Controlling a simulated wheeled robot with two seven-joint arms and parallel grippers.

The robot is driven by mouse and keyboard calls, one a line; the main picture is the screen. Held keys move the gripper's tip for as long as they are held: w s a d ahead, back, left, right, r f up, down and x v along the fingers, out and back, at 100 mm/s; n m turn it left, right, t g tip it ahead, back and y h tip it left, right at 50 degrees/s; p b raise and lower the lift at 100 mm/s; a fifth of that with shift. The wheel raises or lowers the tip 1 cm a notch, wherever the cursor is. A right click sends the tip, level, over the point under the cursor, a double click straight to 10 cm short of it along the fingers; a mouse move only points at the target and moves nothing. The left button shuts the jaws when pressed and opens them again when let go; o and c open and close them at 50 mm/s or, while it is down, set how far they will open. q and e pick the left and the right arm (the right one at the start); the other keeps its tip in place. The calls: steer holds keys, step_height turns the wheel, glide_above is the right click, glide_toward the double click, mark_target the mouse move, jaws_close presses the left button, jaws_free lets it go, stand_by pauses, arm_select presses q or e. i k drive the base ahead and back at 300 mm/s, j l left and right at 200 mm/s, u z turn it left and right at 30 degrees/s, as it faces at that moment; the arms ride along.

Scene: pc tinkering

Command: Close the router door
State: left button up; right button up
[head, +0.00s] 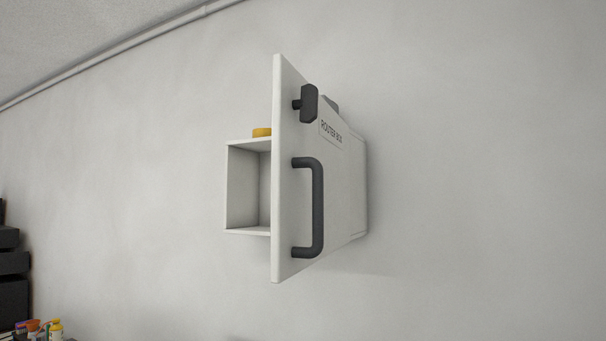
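The router box (241,186) is a white box fixed to the wall, with its open left part showing an empty-looking inside. Its white door (290,130) stands open, swung out toward me, and hides the right part of the box. The door carries a dark grey handle (318,208), a dark latch knob (309,103) above it and a label reading "ROUTER BOX" (332,132). Neither of my grippers is in the head view.
A yellow object (262,132) sits on top of the box, partly behind the door. Dark stacked shapes (13,275) and small colourful bottles (45,329) are at the lower left. The wall around the box is bare, with a pipe (100,62) near the ceiling.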

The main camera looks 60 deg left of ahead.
mark_target(309, 221)
steer(key=k+j+u, duration=0.1)
steer(key=u, duration=1.6)
